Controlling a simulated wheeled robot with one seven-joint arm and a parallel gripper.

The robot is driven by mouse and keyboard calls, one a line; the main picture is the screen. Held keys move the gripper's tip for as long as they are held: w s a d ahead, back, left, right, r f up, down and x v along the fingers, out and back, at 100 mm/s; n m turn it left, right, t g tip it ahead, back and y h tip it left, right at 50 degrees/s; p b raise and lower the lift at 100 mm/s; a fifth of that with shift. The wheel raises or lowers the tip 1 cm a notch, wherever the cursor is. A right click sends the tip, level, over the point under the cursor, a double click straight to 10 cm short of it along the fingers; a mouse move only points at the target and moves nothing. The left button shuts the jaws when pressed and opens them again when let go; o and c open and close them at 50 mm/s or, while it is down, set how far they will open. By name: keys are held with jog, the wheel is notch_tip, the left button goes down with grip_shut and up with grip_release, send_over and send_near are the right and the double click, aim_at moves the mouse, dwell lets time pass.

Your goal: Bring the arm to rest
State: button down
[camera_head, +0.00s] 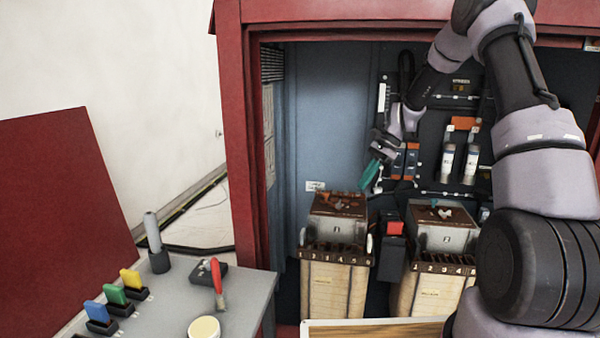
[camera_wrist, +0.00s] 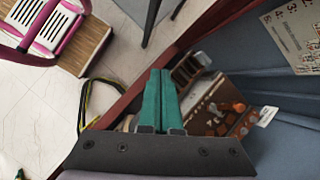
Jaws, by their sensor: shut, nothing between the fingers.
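My gripper (camera_head: 370,174) has teal fingers and hangs inside the red cabinet (camera_head: 240,150), above and to the right of the left transformer unit (camera_head: 337,225). My arm reaches in from the right side of the head view and bends down toward the gripper. In the wrist view the two teal fingers of my gripper (camera_wrist: 160,98) lie side by side, shut, with nothing between them. The brown top of a transformer unit (camera_wrist: 215,100) with orange-brown parts shows beyond and to the right of the fingers.
A second transformer unit (camera_head: 437,240) stands to the right. The back panel (camera_head: 425,110) carries fuses and white cylinders (camera_head: 447,160) close to the gripper. A grey table (camera_head: 185,300) with coloured plugs stands at front left.

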jog(key=s+d+r+n+t+h, duration=0.1)
jog(key=s+r, duration=0.3)
jog(key=r, duration=0.3)
jog(key=s+r+n+t+h, duration=0.1)
jog(key=s+r+n, duration=0.15)
jog(key=r, duration=0.35)
jog(key=s+d+r+n+t, duration=0.1)
jog(key=s+r, duration=0.3)
jog(key=s, duration=0.4)
jog(key=s+d+r+n+t+h, duration=0.1)
jog(key=s+r+n+t, duration=0.1)
jog(key=s, duration=0.7)
jog(key=s+d+r+n+t+h, duration=0.1)
jog(key=s+r+t, duration=0.2)
jog(key=s+r, duration=0.4)
jog(key=shift+s+d+t, duration=0.25)
jog(key=shift+s+t, duration=0.05)
jog(key=shift+s, duration=0.35)
